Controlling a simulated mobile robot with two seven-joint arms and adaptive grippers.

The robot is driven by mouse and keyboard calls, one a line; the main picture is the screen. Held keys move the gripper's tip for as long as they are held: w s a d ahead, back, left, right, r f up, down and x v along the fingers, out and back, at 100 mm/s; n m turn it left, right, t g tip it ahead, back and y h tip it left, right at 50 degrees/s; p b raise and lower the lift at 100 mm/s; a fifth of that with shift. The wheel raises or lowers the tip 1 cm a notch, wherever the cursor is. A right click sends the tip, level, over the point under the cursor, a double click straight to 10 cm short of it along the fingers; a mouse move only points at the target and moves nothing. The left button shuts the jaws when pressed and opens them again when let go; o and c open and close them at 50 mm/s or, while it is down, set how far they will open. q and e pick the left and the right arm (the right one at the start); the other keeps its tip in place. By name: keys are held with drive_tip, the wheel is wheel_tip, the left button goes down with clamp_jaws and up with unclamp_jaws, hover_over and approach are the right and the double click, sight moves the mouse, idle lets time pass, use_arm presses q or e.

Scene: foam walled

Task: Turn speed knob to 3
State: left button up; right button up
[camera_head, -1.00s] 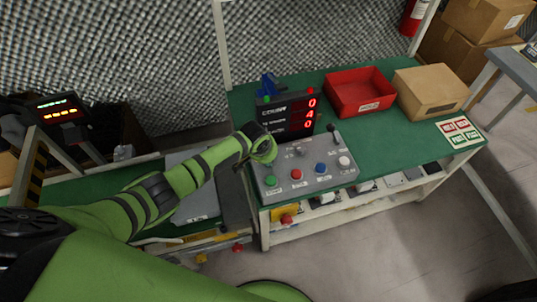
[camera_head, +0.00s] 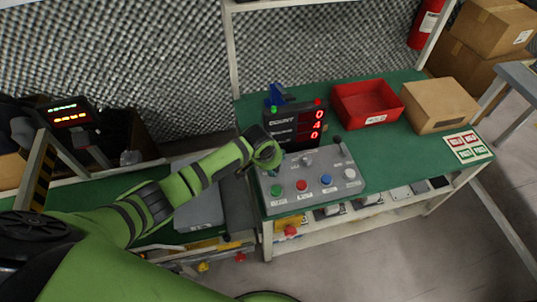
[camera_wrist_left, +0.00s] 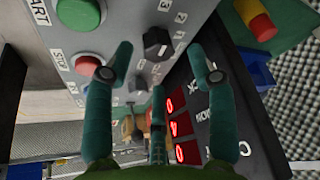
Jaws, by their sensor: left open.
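A black speed knob (camera_wrist_left: 157,43) with a printed number scale around it sits on the grey control panel (camera_wrist_left: 120,20) in the left wrist view. In the head view the panel (camera_head: 320,195) stands on the green bench, and my gripper hides the knob. My left gripper (camera_head: 267,156) is over the panel's back left part. In the left wrist view its teal fingers (camera_wrist_left: 160,62) are spread, with the knob seen between the two upper fingertips. I cannot tell whether any finger touches it. The knob's exact setting is unclear. My right gripper is out of view.
A green button (camera_head: 276,190), red button (camera_head: 301,185), blue button (camera_head: 326,179) and white button (camera_head: 350,174) line the panel's front. A count display (camera_head: 290,127) stands just behind. A red tray (camera_head: 367,103) and cardboard box (camera_head: 438,105) sit farther right.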

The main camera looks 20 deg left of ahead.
use_arm(q)
drive_tip(key=v, duration=0.9)
drive_tip(key=shift+w, duration=0.15)
